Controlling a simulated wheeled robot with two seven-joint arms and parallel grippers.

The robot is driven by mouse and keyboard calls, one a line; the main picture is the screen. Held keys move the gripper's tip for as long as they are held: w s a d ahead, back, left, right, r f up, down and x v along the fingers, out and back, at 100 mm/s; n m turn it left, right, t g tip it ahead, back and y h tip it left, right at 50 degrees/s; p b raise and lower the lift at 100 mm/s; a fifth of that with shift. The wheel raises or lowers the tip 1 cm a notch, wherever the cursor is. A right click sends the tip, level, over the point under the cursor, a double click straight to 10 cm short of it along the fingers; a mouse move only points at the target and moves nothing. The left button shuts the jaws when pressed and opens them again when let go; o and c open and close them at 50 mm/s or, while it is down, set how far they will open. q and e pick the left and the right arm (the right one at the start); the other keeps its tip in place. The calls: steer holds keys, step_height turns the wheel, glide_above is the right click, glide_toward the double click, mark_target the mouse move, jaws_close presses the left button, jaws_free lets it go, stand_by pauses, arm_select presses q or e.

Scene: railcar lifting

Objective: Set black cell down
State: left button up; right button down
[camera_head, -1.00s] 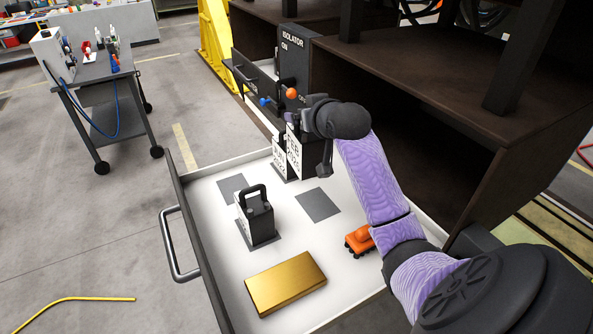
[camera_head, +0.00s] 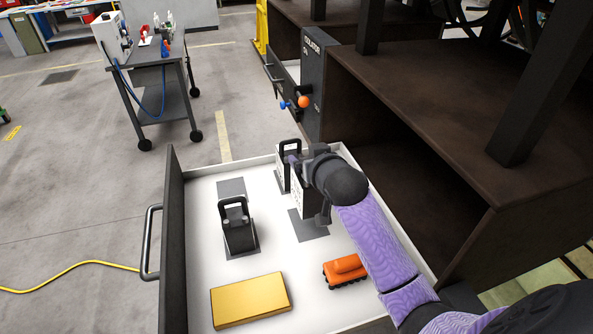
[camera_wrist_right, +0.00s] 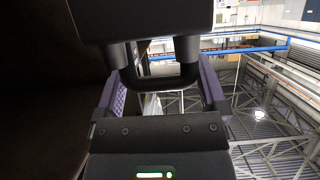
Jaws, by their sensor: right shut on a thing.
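My right gripper (camera_head: 303,162) is shut on the handle of a black cell (camera_head: 300,194) with a white lettered side, mostly hidden behind my wrist. In the right wrist view the purple fingers flank its black handle (camera_wrist_right: 160,80). The held cell is upright just behind the right-hand grey pad (camera_head: 310,228); I cannot tell whether it touches the drawer floor. Another cell with a black handle (camera_head: 283,163) stands at the back of the drawer. A third black cell (camera_head: 239,235) stands on a grey pad at left. My left gripper is out of view.
The white-floored open drawer (camera_head: 205,265) also holds a gold block (camera_head: 250,300) and an orange object (camera_head: 345,271). A bare grey pad (camera_head: 231,187) lies at back left. The dark cabinet (camera_head: 430,100) and isolator box (camera_head: 313,85) border the drawer.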

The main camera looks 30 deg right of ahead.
steer(key=shift+f+b, duration=0.35)
steer(key=shift+f, duration=2.9)
jaws_free()
steer(key=shift+s, duration=0.1)
steer(key=p+v, duration=0.1)
steer(key=v, duration=1.1)
